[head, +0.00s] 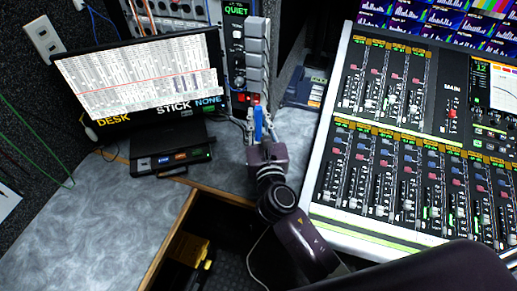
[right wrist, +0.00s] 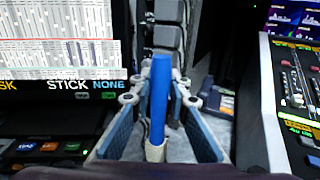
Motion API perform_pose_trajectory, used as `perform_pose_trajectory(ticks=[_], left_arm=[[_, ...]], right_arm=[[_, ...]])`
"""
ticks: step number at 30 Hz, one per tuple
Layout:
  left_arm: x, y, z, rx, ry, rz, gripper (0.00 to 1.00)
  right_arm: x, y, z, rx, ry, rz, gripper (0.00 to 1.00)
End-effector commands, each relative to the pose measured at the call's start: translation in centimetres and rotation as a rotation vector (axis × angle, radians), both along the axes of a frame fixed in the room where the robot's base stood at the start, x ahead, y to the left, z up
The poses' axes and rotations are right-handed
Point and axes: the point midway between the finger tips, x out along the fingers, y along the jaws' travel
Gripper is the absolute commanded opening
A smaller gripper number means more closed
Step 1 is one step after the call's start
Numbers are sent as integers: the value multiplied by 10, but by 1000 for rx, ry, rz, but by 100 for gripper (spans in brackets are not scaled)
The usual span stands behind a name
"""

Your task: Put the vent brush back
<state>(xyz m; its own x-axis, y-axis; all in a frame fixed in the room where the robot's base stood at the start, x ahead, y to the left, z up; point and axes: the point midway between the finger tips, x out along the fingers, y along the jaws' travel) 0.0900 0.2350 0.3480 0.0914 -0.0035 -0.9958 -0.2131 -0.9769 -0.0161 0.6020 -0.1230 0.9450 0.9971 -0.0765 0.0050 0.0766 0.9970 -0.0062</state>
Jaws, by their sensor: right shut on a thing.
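The vent brush seems to be the slim blue stick (head: 258,122) at my right gripper (head: 257,128) in the head view. In the right wrist view the blue stick (right wrist: 160,95) stands upright in the picture, with a pale lower end, between the blue-padded fingers of my right gripper (right wrist: 160,100). The gripper is shut on it, in front of the grey stacked blocks (head: 257,55). No bristles can be made out. My left gripper is not in view.
An open drawer (head: 172,243) with a yellow item (head: 188,249) lies below my right arm. A monitor (head: 140,80) and a small black button box (head: 170,160) stand left. A mixing console (head: 385,185) fills the right. The grey desk (head: 75,235) is clear at left.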

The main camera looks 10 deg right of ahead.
Motion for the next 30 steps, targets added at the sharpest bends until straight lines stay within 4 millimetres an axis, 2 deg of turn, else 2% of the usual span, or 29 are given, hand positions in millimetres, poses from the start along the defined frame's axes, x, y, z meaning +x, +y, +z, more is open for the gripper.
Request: perform_pose_trajectory(ticks=[1,4,7,12,18,21,30], left_arm=[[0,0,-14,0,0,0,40],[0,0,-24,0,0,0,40],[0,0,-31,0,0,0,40],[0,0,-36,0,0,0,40],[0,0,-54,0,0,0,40],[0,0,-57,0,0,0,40],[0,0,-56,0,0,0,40]], right_arm=[[0,0,-22,-1,3,-1,0],[0,0,-44,-2,1,0,0],[0,0,-58,0,1,0,0],[0,0,-69,-1,-2,0,0],[0,0,-101,-2,0,0,0],[0,0,-107,0,-2,0,0],[0,0,-107,0,-2,0,0]])
